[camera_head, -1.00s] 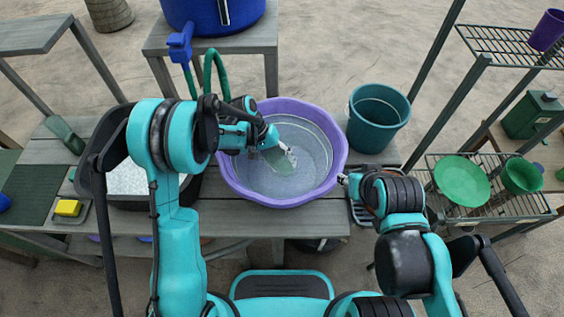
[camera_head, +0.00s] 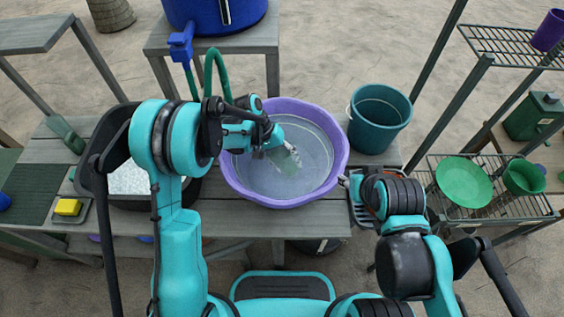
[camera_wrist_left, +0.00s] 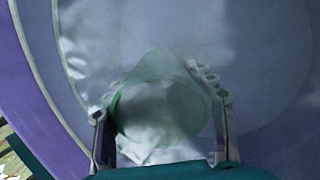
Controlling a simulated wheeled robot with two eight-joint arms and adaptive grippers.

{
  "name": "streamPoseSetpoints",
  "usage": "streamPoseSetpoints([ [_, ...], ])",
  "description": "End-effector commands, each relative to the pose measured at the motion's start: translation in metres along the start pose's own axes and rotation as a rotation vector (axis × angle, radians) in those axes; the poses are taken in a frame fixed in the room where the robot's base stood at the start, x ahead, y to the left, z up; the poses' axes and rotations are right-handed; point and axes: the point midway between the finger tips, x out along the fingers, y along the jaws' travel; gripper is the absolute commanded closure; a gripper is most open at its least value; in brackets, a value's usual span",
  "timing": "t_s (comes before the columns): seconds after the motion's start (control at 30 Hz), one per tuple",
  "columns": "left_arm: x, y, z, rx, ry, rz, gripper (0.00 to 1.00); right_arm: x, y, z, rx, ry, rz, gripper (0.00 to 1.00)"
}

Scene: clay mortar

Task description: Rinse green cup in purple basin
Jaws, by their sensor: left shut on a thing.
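The purple basin (camera_head: 338,172) stands on the wooden table and holds water; its wall also shows in the left wrist view (camera_wrist_left: 22,90). My left gripper (camera_head: 272,142) reaches down inside the basin, shut on the green cup (camera_head: 285,160). In the left wrist view the cup (camera_wrist_left: 160,105) lies between the two fingers (camera_wrist_left: 162,130), pale green and blurred by the water around it. How full the cup is cannot be told. My right gripper (camera_head: 344,181) is beside the basin's right rim, apart from the cup; its fingers are too small to read.
A black tub (camera_head: 100,160) stands left of the basin, with a yellow sponge (camera_head: 68,207) nearby. A teal bucket (camera_head: 380,115) stands right of the basin. A blue tank (camera_head: 212,15) with a tap is behind. A rack at right holds a green plate (camera_head: 463,182) and green cup-like vessel (camera_head: 523,177).

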Motion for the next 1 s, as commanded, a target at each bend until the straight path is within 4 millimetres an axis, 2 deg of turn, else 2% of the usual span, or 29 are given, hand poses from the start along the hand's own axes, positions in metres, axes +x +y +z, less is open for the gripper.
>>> streamPoseSetpoints([
  [0.43, -0.011, -0.023, 0.003, -0.001, 0.001, 0.0, 0.74, 0.002, 0.0, 0.002, 0.0, 0.0, 0.0, 0.6],
  [0.83, 0.0, -0.001, 0.0, 0.001, 0.0, 0.0, 0.74, 0.004, 0.0, 0.003, 0.0, 0.0, 0.0, 0.6],
  [1.0, -0.002, -0.003, 0.0, -0.002, 0.001, 0.0, 0.74, 0.004, 0.0, 0.003, 0.0, 0.0, 0.0, 0.6],
])
